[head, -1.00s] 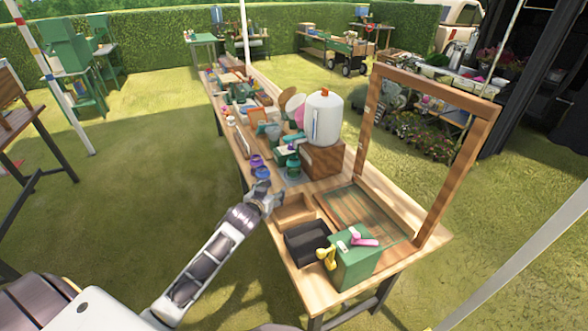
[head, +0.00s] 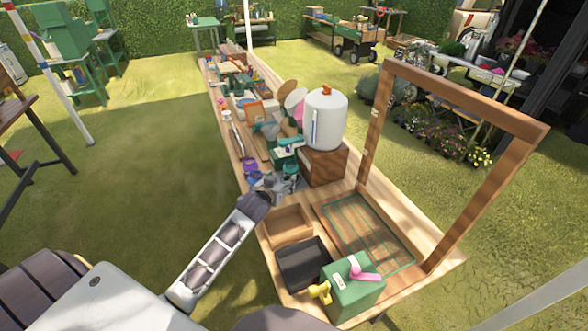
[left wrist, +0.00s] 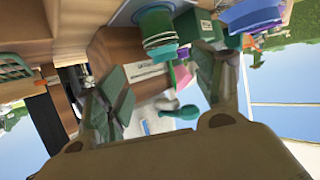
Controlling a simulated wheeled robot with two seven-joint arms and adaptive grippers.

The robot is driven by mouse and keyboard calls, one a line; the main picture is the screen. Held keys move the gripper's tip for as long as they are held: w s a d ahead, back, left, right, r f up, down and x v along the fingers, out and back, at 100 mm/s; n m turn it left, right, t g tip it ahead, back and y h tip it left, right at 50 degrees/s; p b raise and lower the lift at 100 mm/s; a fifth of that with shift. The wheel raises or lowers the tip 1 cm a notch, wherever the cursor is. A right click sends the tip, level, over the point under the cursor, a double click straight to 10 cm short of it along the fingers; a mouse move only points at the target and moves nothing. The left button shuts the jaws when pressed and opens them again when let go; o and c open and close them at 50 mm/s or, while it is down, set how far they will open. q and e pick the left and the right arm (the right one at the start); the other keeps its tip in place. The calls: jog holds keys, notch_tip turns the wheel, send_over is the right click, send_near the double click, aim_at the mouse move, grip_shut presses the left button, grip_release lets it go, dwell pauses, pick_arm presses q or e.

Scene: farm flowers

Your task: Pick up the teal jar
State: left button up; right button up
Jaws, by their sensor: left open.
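My left gripper (head: 278,187) is over the table, beside the wooden block under the white dispenser. In the left wrist view the open gripper (left wrist: 160,68) has one finger at the left and one at the right. The teal jar (left wrist: 157,30), with a ribbed side, shows in the gap ahead of the fingers. I cannot tell whether either finger touches it. A purple jar (head: 250,166) stands just left of the gripper; a blue-purple jar (left wrist: 250,14) shows at the wrist view's upper right.
The white dispenser (head: 325,118) stands on its wooden block (head: 326,165) right of the gripper. A wooden tray (head: 287,224), a black bin (head: 302,263) and a green box (head: 352,290) lie nearer. A wooden frame (head: 478,200) rises at the right. Crowded goods fill the table's far end.

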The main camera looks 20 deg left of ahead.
aim_at(290, 170)
pick_arm(q)
jog(key=x, duration=0.5)
jog(key=shift+w+r, duration=0.1)
jog(key=shift+r, duration=0.2)
jog(key=shift+x, duration=1.45)
jog(key=shift+w+a+f, duration=0.1)
jog(key=shift+w+f, duration=0.1)
jog(key=shift+w, duration=0.2)
pick_arm(e)
jog(key=shift+s+f, duration=0.1)
jog(key=shift+s, duration=0.2)
pick_arm(q)
jog(key=shift+w+f, duration=0.1)
pick_arm(e)
jog(key=shift+w, duration=0.15)
